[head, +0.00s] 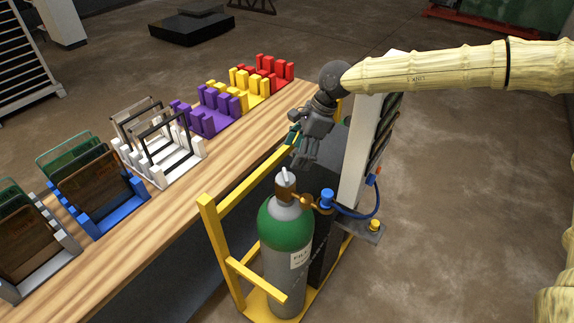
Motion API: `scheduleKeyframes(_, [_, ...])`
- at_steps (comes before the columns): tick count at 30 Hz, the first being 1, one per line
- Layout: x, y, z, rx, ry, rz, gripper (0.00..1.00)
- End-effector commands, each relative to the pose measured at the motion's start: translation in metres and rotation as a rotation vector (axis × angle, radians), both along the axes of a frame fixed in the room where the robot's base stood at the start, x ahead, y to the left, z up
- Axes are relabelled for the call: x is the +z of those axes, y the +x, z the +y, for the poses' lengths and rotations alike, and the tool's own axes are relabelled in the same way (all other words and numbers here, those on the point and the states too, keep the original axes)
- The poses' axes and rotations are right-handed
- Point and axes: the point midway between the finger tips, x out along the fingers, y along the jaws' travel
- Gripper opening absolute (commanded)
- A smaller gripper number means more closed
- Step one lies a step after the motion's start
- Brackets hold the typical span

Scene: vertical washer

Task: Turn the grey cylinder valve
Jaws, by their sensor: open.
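The gas cylinder (286,250) stands upright, grey below with a green shoulder. Its grey valve (286,176) sits at the top, above a brown brass fitting (288,191). My gripper (298,155) is open and hangs just above and slightly right of the valve, with its fingers pointing down. It looks apart from the valve, but the exact gap in depth cannot be told. Nothing shows between the fingers.
A yellow frame (212,240) surrounds the cylinder. A blue regulator and hose (350,213) are at its right, beside a tall white panel (357,170). A wooden bench (190,210) on the left holds coloured racks, several with panes. Open floor lies at the right.

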Motion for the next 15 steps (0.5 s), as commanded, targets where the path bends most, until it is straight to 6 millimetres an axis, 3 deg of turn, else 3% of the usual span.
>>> scheduleKeyframes(7, [-0.036,-0.003,0.016,0.002,-0.002,0.003,0.75])
scheduleKeyframes(15, [-0.063,-0.004,0.028,0.004,-0.001,0.001,0.75])
